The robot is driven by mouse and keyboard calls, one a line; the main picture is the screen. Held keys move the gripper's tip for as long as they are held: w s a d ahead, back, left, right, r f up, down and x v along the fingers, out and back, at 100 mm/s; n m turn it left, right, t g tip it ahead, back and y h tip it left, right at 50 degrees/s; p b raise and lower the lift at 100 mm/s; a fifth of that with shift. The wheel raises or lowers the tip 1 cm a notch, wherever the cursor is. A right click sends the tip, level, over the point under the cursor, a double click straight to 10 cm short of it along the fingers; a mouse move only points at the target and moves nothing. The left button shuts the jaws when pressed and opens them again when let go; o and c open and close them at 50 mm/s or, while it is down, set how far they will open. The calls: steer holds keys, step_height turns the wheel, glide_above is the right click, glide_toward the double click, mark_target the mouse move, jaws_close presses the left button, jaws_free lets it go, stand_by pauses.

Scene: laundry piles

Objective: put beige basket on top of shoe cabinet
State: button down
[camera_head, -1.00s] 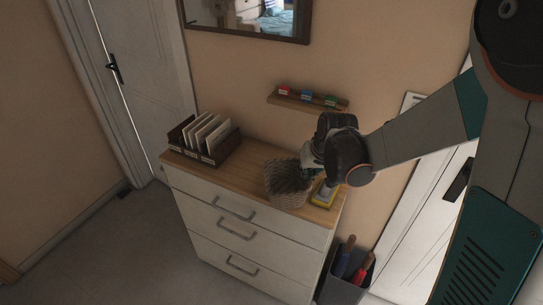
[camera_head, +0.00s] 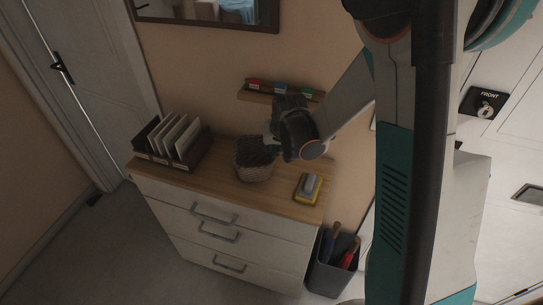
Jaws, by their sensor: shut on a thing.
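The beige basket (camera_head: 254,172) is a small woven basket, upright at the middle of the shoe cabinet's top. I cannot tell whether its base touches the wood. The shoe cabinet (camera_head: 215,187) is a white unit with a light wooden top and several grey-handled drawers. My gripper (camera_head: 270,141) is at the basket's upper right rim and is shut on it. The fingertips are small, dark and partly hidden by the wrist.
A dark file holder (camera_head: 146,150) with white folders stands on the cabinet's left. A yellow and grey brush-like item (camera_head: 308,186) lies on its right. A small wall shelf (camera_head: 285,95) hangs above. A grey bin (camera_head: 335,277) with tools stands on the floor at right.

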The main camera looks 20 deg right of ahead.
steer(key=shift+f, duration=1.2)
steer(key=shift+f+b, duration=0.15)
steer(key=shift+b, duration=0.2)
steer(key=c, duration=1.8)
jaws_free()
